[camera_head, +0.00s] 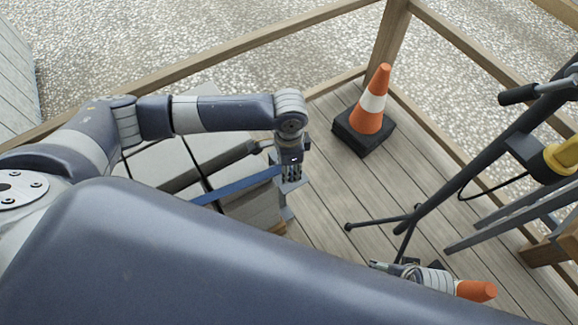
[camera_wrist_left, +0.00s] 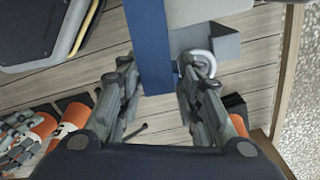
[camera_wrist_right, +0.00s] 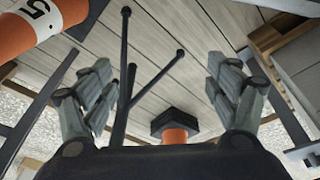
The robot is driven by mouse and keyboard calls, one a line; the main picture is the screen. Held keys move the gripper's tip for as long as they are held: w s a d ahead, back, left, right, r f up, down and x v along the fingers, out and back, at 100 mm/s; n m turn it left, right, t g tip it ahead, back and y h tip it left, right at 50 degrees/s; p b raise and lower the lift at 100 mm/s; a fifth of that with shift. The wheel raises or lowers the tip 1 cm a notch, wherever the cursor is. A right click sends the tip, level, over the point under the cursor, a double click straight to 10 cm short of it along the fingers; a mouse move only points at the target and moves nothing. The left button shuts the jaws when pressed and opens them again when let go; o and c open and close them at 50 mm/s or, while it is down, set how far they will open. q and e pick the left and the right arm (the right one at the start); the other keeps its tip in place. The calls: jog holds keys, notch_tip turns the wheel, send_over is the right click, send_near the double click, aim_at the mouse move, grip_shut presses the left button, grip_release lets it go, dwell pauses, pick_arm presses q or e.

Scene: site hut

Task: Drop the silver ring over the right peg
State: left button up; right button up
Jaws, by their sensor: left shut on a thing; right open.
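My left gripper (camera_head: 290,178) hangs near the far right end of a blue strip (camera_head: 235,187). No peg can be made out clearly. My right gripper (camera_head: 385,267) is low at the right; in the right wrist view its fingers (camera_wrist_right: 160,85) are wide apart and empty.
An orange and white cone (camera_head: 370,105) stands on the deck by the wooden railing (camera_head: 240,38). A black stand (camera_head: 408,218) with spread legs is at the right. Another orange object (camera_head: 476,290) is beside my right gripper. Bare deck (camera_head: 330,190) lies between.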

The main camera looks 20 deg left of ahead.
pick_arm(q)
jog(key=shift+f+b, duration=0.4)
jog(key=shift+b, duration=0.2)
jog(key=shift+f, duration=2)
pick_arm(e)
notch_tip(320, 180, up, 6)
jog(key=shift+s+r, duration=0.15)
jog(key=shift+r, duration=0.1)
jog(key=shift+d, duration=0.1)
pick_arm(q)
jog(key=o, duration=1.1)
notch_tip(320, 180, up, 12)
jog(key=shift+r, duration=0.1)
